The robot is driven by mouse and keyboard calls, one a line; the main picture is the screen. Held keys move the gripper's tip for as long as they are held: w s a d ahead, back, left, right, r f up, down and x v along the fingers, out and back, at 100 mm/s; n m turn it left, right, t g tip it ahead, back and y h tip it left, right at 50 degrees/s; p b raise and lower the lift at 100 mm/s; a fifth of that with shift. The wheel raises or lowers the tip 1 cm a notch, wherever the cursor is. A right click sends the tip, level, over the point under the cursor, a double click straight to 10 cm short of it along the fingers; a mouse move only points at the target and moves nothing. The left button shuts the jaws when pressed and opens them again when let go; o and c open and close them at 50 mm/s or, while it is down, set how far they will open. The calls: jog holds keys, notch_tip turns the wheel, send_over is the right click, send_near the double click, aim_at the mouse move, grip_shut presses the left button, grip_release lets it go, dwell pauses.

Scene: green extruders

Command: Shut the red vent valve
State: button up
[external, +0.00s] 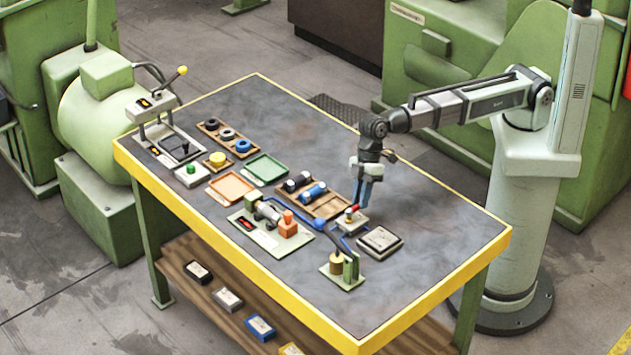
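The valve's open or shut position cannot be made out.
A brass-and-green fitting (337,263) stands in front, with blue and dark hoses nearby. A wooden tray (326,207) with cylinders is at left. The table's right end is clear.

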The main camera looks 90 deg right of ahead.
grip_shut()
jog(key=shift+s, duration=0.1)
jog(key=m, duration=0.1)
jog(key=s+a+m+t, duration=0.1)
jog(key=m, duration=0.1)
jog(key=shift+a+m+h, duration=0.15)
jog(key=shift+m+h, duration=0.15)
jog(key=m, duration=0.1)
jog(key=a+m+t+h, duration=0.1)
jog(key=m, duration=0.1)
jog(key=a+m, duration=0.1)
jog(key=m, duration=0.1)
jog(key=shift+s+a+t+h, duration=0.2)
jog(key=shift+s+t+h, duration=0.1)
jog(key=shift+t+h, duration=0.1)
jog(key=m, duration=0.1)
jog(key=a+m+h, duration=0.1)
jog(key=m, duration=0.1)
jog(key=a+m+h, duration=0.1)
jog(key=m, duration=0.1)
jog(key=shift+w, duration=0.15)
jog(key=shift+w+a+m+h, duration=0.15)
jog(key=shift+a+m+h, duration=0.15)
jog(key=shift+m, duration=0.45)
jog(key=shift+w+a+m+h, duration=0.1)
jog(key=shift+a+m+h, duration=0.15)
jog(key=shift+m, duration=0.45)
jog(key=shift+w+a+m+h, duration=0.2)
jog(key=shift+m+h, duration=0.15)
jog(key=shift+m, duration=0.4)
